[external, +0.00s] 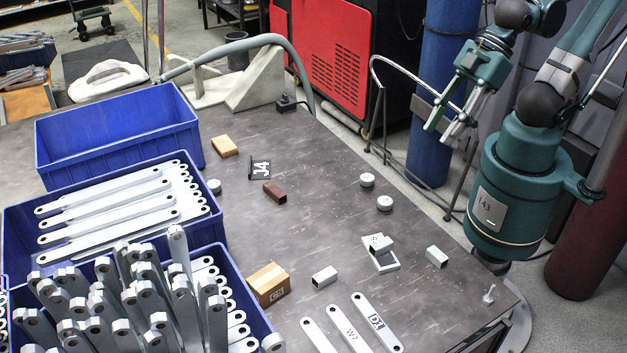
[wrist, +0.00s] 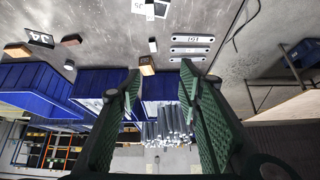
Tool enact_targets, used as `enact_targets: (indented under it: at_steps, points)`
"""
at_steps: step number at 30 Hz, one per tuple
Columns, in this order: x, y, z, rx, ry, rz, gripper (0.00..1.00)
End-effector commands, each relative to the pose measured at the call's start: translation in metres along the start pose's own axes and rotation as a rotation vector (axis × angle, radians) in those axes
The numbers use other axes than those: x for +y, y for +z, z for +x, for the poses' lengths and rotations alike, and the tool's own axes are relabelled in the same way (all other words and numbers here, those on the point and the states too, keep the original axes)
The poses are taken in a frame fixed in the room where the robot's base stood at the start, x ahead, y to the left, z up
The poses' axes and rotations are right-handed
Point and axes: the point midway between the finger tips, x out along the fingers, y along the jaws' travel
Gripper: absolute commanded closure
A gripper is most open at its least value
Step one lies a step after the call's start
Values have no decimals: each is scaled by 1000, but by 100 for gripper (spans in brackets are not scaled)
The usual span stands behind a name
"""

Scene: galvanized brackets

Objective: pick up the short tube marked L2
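I cannot read an L2 mark on any part. Three short grey square tubes show in the external view: one (external: 325,277) right of the tan block, one (external: 436,256) near the table's right side, and one (external: 381,245) resting on a square plate (external: 388,265). A short brown tube (external: 274,192) lies further back. In the wrist view a short grey tube (wrist: 153,45) lies beside the tan block. My gripper (external: 447,132) is open and empty, raised beyond the table's right edge in the external view. Its two green fingers (wrist: 160,92) stand wide apart in the wrist view.
Blue bins (external: 118,136) with flat bars and upright brackets fill the left side. A tan block (external: 268,284), a wooden block (external: 224,146), a J4 sign (external: 260,168), white round caps (external: 384,203) and flat strips (external: 377,322) lie about. The table's middle is mostly clear.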

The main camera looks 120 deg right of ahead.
Motion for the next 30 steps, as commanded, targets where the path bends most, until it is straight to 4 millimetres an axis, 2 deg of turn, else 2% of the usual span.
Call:
enact_targets:
  at_steps: [13, 30]
  points:
    - [-13, 16, 47, -113, 4, 277, 65]
    - [-33, 55, 115, -281, 88, 709, 65]
